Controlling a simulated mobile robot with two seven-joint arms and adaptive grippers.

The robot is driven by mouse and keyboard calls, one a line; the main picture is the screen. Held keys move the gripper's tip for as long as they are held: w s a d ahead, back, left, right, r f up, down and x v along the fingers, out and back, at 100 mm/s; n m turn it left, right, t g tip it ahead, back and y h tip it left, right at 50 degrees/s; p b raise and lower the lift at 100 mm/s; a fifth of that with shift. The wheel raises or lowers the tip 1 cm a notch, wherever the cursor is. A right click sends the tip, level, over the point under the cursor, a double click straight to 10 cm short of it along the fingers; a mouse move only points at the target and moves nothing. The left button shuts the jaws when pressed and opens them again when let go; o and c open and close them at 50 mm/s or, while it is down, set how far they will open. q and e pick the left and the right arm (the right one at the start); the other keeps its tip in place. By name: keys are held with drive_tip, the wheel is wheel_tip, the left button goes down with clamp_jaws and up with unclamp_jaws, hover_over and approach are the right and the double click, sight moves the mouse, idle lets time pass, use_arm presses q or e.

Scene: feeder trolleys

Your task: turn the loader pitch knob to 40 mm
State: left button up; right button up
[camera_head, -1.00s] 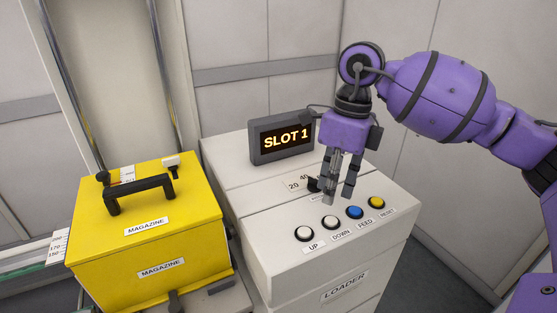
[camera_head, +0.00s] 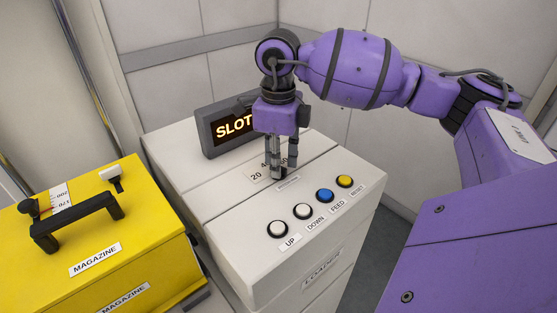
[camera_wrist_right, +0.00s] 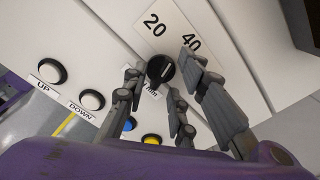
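The loader pitch knob (camera_wrist_right: 160,69) is black and round, and sits by a white scale plate (camera_wrist_right: 165,28) marked 20 and 40 in the right wrist view. A pale pointer line shows on its face; its exact setting is too small to read. My right gripper (camera_head: 280,172) points down over the loader top (camera_head: 225,205) at the scale. In the right wrist view its fingers stand apart on either side of the knob, with small gaps seeming to remain. The fingers hide the knob and part of the scale in the head view. My left gripper is not in view.
White UP (camera_head: 278,229) and DOWN (camera_head: 302,211) buttons, a blue FEED button (camera_head: 325,195) and a yellow RESET button (camera_head: 345,181) line the front edge. Behind the gripper stands a display (camera_head: 228,128) reading SLOT, partly hidden. A yellow magazine (camera_head: 150,225) stands at left.

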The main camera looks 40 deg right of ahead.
drive_tip(key=shift+f, duration=0.1)
clamp_jaws()
idle(1.2)
unclamp_jaws()
drive_tip(key=shift+s, duration=0.1)
wheel_tip(320, 180, up, 12)
idle(0.5)
